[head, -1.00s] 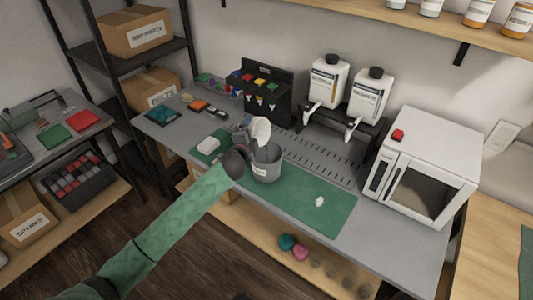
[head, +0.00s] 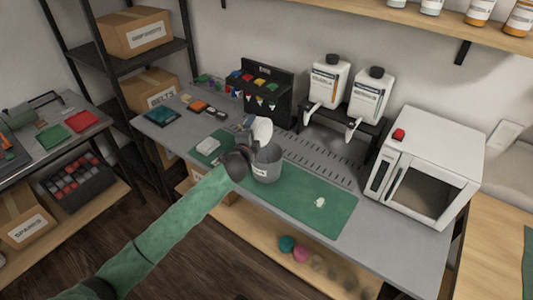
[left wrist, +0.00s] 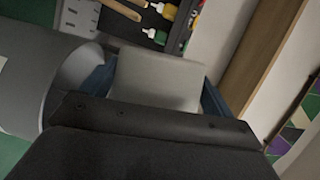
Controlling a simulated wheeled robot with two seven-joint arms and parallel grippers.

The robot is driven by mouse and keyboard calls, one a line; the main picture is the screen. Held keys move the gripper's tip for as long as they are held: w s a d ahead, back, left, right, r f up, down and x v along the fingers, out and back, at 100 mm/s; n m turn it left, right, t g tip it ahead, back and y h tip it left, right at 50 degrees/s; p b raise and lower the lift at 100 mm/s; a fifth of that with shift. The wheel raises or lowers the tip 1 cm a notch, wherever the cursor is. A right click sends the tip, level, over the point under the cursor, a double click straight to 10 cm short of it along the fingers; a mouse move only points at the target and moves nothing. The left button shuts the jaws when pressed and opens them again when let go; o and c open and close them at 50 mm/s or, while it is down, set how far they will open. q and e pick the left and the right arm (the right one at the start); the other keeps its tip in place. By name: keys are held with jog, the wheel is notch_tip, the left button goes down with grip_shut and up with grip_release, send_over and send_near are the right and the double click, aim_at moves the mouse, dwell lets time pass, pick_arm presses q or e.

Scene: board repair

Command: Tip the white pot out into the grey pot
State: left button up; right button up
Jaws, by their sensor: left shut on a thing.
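The white pot (head: 262,130) is held by my left gripper (head: 247,140), tilted above the left rim of the grey pot. In the left wrist view the white pot (left wrist: 158,80) fills the space between the blue fingers of my gripper (left wrist: 155,85). The grey pot (head: 266,166) stands upright on the green mat (head: 315,198); its side and rim also show in the left wrist view (left wrist: 40,85). What is inside either pot cannot be made out. My right gripper is in neither view.
Two white dispensers (head: 328,80) and a black rack (head: 262,92) stand behind. A white oven (head: 430,165) is at the right. The mat's right part is mostly clear.

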pick_arm(q)
jog(key=shift+w+a+r, duration=0.1)
jog(key=shift+s+d+r+m+t+b, duration=0.2)
jog(key=shift+d+m+t+b, duration=0.1)
jog(key=shift+m+b, duration=0.5)
jog(key=shift+s+r+m, duration=0.1)
jog(key=shift+r+m, duration=0.15)
jog(key=shift+m, duration=0.25)
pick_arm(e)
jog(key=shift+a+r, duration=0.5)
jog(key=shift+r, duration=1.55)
pick_arm(q)
jog(key=a+n+p, duration=0.1)
jog(key=w+a+f+n+g+p, duration=0.1)
jog(key=n+p, duration=0.1)
jog(key=shift+w+n, duration=0.2)
jog(key=shift+n, duration=0.1)
jog(key=shift+w+a+f, duration=0.1)
jog(key=shift+w+f, duration=0.05)
jog(key=shift+f, duration=0.15)
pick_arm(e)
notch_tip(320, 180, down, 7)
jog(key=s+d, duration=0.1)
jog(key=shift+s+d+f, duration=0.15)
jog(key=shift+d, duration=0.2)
pick_arm(q)
jog(key=shift+w+a, duration=0.1)
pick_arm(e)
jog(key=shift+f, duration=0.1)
